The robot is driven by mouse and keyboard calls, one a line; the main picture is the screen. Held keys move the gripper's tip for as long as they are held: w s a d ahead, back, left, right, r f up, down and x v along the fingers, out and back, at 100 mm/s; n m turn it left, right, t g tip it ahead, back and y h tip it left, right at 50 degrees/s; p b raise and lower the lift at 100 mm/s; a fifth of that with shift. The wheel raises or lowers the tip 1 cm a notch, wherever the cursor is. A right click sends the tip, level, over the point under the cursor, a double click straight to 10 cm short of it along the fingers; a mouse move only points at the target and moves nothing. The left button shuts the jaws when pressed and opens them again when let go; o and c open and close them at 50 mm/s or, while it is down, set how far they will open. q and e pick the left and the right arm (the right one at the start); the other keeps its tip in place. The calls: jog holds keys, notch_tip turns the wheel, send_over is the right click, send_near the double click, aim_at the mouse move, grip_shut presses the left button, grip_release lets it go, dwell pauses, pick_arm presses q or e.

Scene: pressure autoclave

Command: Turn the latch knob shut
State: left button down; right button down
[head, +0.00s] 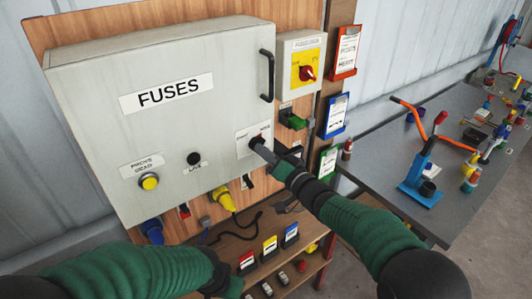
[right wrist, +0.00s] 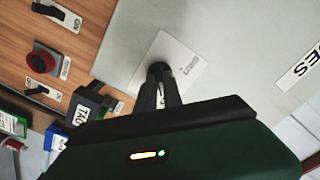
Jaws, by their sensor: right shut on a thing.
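The latch knob (head: 256,142) is a small dark knob on a white label plate (head: 246,133) at the lower right of the grey FUSES cabinet door (head: 110,90). My right gripper (head: 262,147) is shut on the knob and hides most of it. In the right wrist view the gripper's two dark fingers (right wrist: 160,82) reach the dark knob (right wrist: 160,68) over the white plate. The knob's exact angle cannot be told. My left gripper (head: 230,286) is low in the head view, below the cabinet, and its fingers cannot be made out.
A black door handle (head: 267,75) and a switch box with a red knob (head: 307,73) are close to the right arm. Yellow (head: 222,198) and blue (head: 152,231) plugs hang under the cabinet. A shelf (head: 225,245) lies below. A grey workbench (head: 385,160) with tools stands right.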

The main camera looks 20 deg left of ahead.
jog(key=shift+f, duration=0.15)
jog(key=n+b, duration=1.1)
jog(key=n, duration=0.6)
jog(key=shift+n, duration=0.3)
jog(key=shift+w, duration=0.1)
jog(key=shift+d, duration=0.1)
jog(key=c, duration=1.5)
grip_release()
jog(key=shift+w, duration=0.1)
